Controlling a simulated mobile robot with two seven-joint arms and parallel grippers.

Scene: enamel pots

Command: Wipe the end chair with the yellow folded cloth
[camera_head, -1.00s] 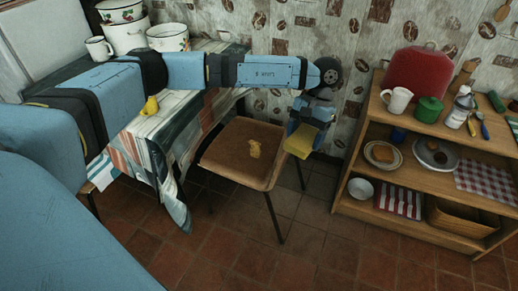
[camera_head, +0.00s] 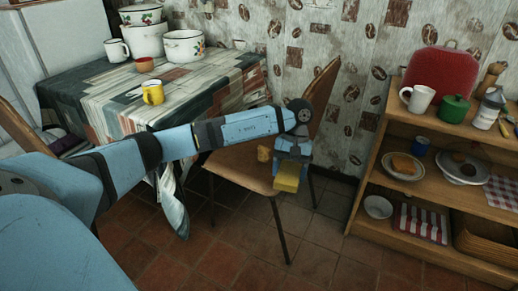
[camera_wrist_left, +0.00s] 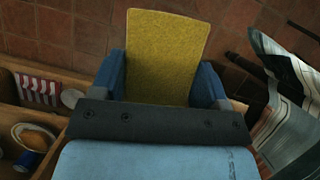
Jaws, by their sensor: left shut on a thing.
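The end chair (camera_head: 235,166) has a brown seat and dark legs, and its tall wooden backrest (camera_head: 323,93) stands at the right. A yellowish-brown stain (camera_head: 263,154) shows on the seat, left of my gripper. My left gripper (camera_head: 290,163) is shut on the yellow folded cloth (camera_head: 287,178), at the seat's right front part. The cloth sticks out flat between the fingers in the wrist view (camera_wrist_left: 165,55), with floor tiles behind it. I cannot tell whether the cloth touches the seat. My arm hides part of the chair. My right gripper is not in view.
A table (camera_head: 100,88) with a striped cloth stands left, with enamel pots (camera_head: 185,46) and a yellow mug (camera_head: 153,93). A wooden shelf (camera_head: 440,208) with dishes stands right. Tiled floor (camera_head: 240,265) is free in front. Another chair (camera_head: 25,125) shows at the far left.

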